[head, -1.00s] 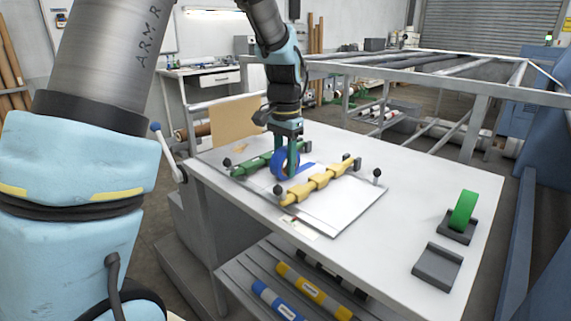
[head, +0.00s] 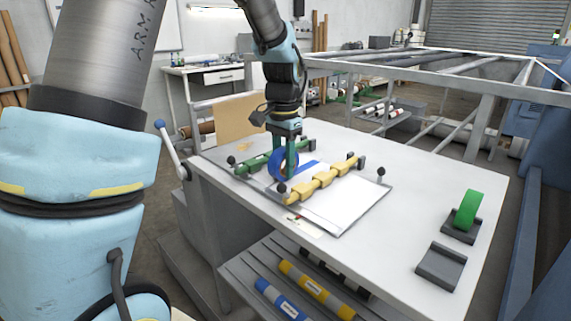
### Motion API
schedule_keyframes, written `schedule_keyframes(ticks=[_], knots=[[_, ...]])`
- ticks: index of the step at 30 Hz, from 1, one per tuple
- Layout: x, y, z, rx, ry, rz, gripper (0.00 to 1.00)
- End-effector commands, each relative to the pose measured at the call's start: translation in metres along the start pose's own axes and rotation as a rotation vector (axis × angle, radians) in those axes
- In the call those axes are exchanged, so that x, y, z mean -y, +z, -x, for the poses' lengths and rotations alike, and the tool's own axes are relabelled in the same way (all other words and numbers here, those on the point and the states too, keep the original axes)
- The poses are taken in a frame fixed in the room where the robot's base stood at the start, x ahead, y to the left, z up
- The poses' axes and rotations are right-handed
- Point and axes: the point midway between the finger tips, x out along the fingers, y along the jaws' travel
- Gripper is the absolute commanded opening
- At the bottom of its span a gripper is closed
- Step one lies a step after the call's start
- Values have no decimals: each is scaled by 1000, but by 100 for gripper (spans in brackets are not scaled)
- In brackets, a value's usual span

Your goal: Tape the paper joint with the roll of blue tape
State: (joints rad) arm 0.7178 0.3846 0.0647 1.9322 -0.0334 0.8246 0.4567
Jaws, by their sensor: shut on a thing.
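My gripper (head: 286,158) is shut on the roll of blue tape (head: 278,166) and holds it upright, low over the work board. A strip of blue tape (head: 309,168) lies to the right of the roll, between the green clamp bar (head: 251,165) and the yellow clamp bar (head: 325,179). White paper (head: 345,208) shows on the board in front of the yellow bar. The joint itself is mostly hidden by the roll, gripper and bars. I cannot tell whether the roll touches the paper.
A green tape roll (head: 467,209) stands in a dark holder at the right of the table (head: 400,160). An empty dark holder (head: 439,268) is in front of it. Black knobs stand at the board's corners. Coloured rolls (head: 316,289) lie on a shelf below.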

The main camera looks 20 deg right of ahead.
Motion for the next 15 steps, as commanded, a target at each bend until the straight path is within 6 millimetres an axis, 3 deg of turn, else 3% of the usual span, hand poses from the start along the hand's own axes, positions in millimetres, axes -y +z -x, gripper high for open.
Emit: schedule_keyframes(ticks=[15], knots=[[0, 6, -2, 5, 2, 0, 0]])
